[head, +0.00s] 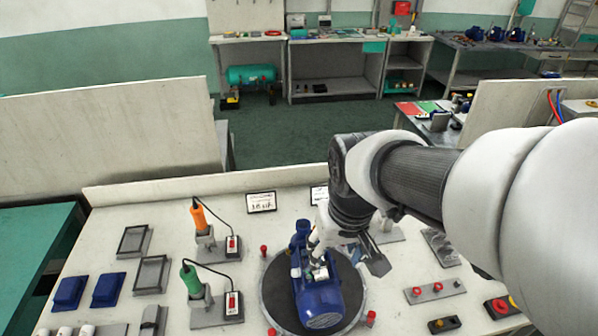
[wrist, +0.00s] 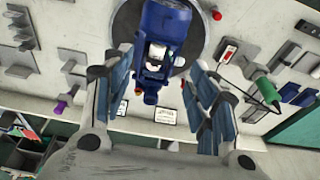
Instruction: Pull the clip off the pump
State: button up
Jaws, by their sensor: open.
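The blue pump (head: 320,302) sits on a round dark turntable (head: 352,285) at the front middle of the bench. In the wrist view the pump (wrist: 165,22) shows at the top, between the fingers. A small pale part (head: 318,272) is on its upper side; I cannot tell whether it is the clip. My gripper (head: 348,258) is over the pump's rear right side, partly covering it. In the wrist view my gripper (wrist: 160,68) has its two fingers spread wide, with nothing held between them. The fingers look apart from the pump.
An orange-handled tool (head: 200,218) and a green-handled tool (head: 191,280) stand in holders on the left, with cords. Red pegs (head: 263,250) ring the turntable. A button box (head: 435,290) lies on the right. A low bench wall (head: 200,186) runs behind.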

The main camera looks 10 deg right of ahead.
jog(key=w+f+p, duration=0.1)
jog(key=w+f, duration=0.1)
jog(key=w+f+g+p, duration=0.1)
jog(key=w+p, duration=0.1)
jog(key=w, duration=0.1)
jog(key=w+f+g+p, duration=0.1)
jog(key=w+f+p, duration=0.1)
jog(key=w, duration=0.1)
jog(key=shift+w+f, duration=0.2)
jog(key=shift+f, duration=0.1)
jog(key=shift+f+b, duration=1.8)
jog(key=shift+f, duration=0.85)
jog(key=shift+f, duration=0.3)
jog(key=shift+f+b, duration=0.55)
jog(key=shift+f, duration=0.15)
jog(key=shift+c, duration=0.5)
grip_shut()
